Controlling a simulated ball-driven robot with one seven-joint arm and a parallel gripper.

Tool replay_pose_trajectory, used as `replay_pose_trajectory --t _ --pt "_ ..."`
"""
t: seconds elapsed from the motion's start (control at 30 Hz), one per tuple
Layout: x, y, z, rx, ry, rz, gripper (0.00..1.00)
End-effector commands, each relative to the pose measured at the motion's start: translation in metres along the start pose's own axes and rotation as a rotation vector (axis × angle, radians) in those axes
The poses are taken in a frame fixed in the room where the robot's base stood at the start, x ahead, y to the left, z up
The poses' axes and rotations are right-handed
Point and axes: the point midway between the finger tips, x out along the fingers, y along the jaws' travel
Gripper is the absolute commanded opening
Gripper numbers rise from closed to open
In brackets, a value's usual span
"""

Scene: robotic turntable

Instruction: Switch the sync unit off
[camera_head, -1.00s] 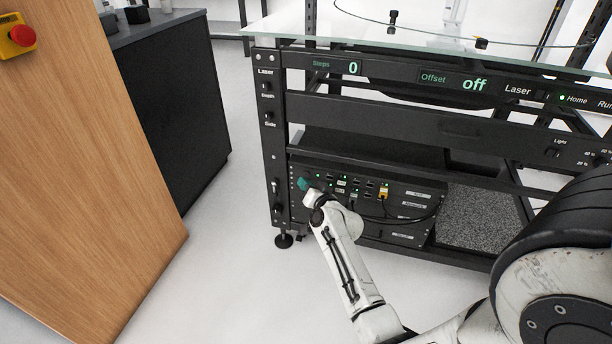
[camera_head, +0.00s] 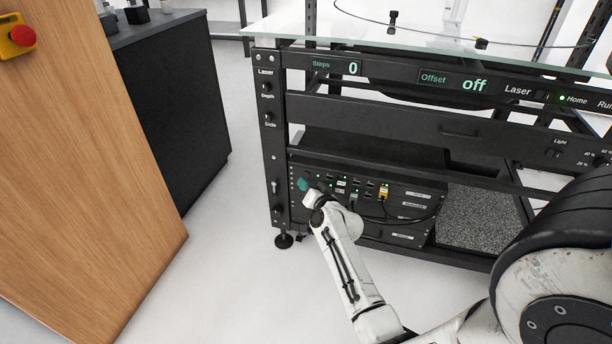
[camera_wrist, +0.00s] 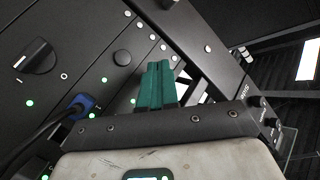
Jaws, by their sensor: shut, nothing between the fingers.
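The unit panel (camera_head: 400,200) is a black rack box low in the turntable frame, with green lights, sockets and cables on its front. No readable label marks which part is the sync unit. My gripper (camera_head: 304,184) is at the panel's left end, its teal fingers close to the face. In the wrist view my gripper (camera_wrist: 160,70) is shut and empty, its fingers together. There a black rotary knob (camera_wrist: 36,56) is at the left and a small round black button (camera_wrist: 122,57) is just left of the fingertips. I cannot tell whether the fingers touch the panel.
A blue plug (camera_wrist: 82,104) with a black cable sits in the panel. The rack's left post (camera_head: 270,150) stands beside my gripper.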

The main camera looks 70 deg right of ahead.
Motion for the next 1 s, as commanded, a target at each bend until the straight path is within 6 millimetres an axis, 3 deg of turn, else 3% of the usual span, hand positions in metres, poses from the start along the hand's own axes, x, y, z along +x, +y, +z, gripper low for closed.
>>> replay_pose_trajectory --t 1.0 --pt "0.0062 0.0046 -0.0052 0.000 0.000 0.000 0.00"
